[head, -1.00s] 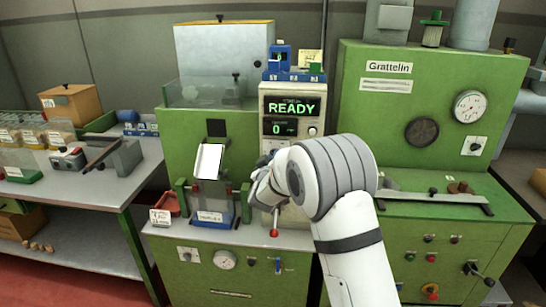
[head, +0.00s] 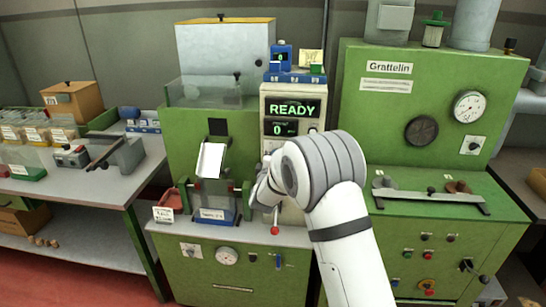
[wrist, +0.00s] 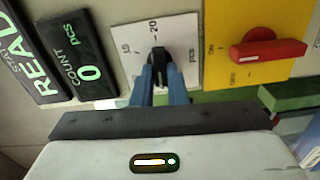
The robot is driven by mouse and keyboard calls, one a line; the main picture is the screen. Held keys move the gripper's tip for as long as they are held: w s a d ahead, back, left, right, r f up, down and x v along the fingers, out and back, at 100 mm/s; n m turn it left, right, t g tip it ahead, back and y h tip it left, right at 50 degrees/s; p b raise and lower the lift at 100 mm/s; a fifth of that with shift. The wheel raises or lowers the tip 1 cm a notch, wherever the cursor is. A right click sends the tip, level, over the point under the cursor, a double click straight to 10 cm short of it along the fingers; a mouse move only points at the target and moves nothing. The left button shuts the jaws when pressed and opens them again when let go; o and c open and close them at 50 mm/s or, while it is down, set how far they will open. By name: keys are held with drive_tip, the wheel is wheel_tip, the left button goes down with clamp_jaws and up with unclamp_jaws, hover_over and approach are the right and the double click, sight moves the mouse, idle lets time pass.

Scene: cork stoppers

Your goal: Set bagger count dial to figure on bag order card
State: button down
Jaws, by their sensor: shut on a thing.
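The count dial is a black knob (wrist: 158,58) on a white scale plate (wrist: 183,28) marked 20 and "pcs" in the wrist view. The rest of its scale is partly covered. My gripper (wrist: 162,78) is shut on the knob, with a blue finger on either side. The count display (wrist: 84,65) reads 0 pcs, and the display above it (head: 292,108) reads READY in the head view. My wrist hides the dial in the head view. A small white card (head: 163,214) stands on the bench left of the bagger; its writing is too small to read.
A yellow plate with a red switch handle (wrist: 268,51) sits close beside the dial in the wrist view. A red-knobbed lever (head: 275,230) is below my wrist. The green Grattelin machine (head: 430,100) stands right; a grey bench (head: 80,185) stands left.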

drive_tip(key=shift+n, duration=0.5)
drive_tip(key=c, duration=1.4)
unclamp_jaws()
drive_tip(key=shift+c, duration=0.2)
drive_tip(key=s+b, duration=0.1)
drive_tip(key=s, duration=0.6)
drive_tip(key=shift+s+a, duration=0.15)
drive_tip(key=shift+s, duration=0.2)
